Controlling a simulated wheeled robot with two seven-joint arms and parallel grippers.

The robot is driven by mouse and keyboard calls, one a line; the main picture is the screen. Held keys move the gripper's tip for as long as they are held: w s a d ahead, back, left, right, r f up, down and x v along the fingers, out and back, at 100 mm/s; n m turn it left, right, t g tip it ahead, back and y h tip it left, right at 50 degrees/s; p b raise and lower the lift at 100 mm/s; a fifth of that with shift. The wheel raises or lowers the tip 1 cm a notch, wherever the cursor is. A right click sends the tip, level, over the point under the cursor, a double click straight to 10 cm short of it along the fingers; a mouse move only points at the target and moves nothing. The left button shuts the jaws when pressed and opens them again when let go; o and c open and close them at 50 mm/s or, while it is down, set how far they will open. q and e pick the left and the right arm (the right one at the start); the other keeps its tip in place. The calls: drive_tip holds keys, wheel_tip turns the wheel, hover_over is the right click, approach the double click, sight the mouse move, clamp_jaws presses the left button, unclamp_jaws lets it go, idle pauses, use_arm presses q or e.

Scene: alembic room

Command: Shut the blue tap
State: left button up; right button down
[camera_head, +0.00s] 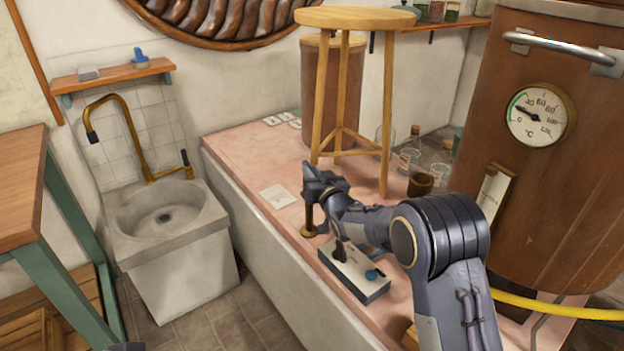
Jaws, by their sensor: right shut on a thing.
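My right gripper (314,184) is at the middle of the view, over the pink counter. It is shut on the top of a small brass-stemmed tap (308,220), which I take for the blue tap. The tap's stem goes down to a round brass foot on the counter. The gripper hides the tap's handle, so I cannot see its blue colour or which way it is turned. My left gripper is not clearly in view.
A control box (355,270) with a black lever and blue knob sits beside my right forearm. A wooden stool (386,120) stands behind the gripper, with glassware (408,160) nearby. A copper-brown boiler (560,190) is on the right. A sink (165,220) is on the left.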

drive_tip(key=shift+w+d+n+g+y, duration=0.15)
drive_tip(key=shift+d+n+g+y, duration=0.2)
drive_tip(key=shift+n+y, duration=0.4)
drive_tip(key=shift+r+n+g+y+p, duration=0.1)
drive_tip(key=shift+n+g+y+p, duration=0.35)
drive_tip(key=shift+y+p, duration=0.25)
drive_tip(key=shift+g+y, duration=0.3)
drive_tip(key=shift+y, duration=0.15)
drive_tip(key=shift+a+n, duration=0.1)
drive_tip(key=shift+n, duration=0.2)
drive_tip(key=c, duration=1.3)
unclamp_jaws()
drive_tip(key=shift+c, duration=0.2)
drive_tip(key=v, duration=0.7)
drive_tip(key=shift+s+d, duration=0.25)
drive_tip(key=shift+s, duration=0.05)
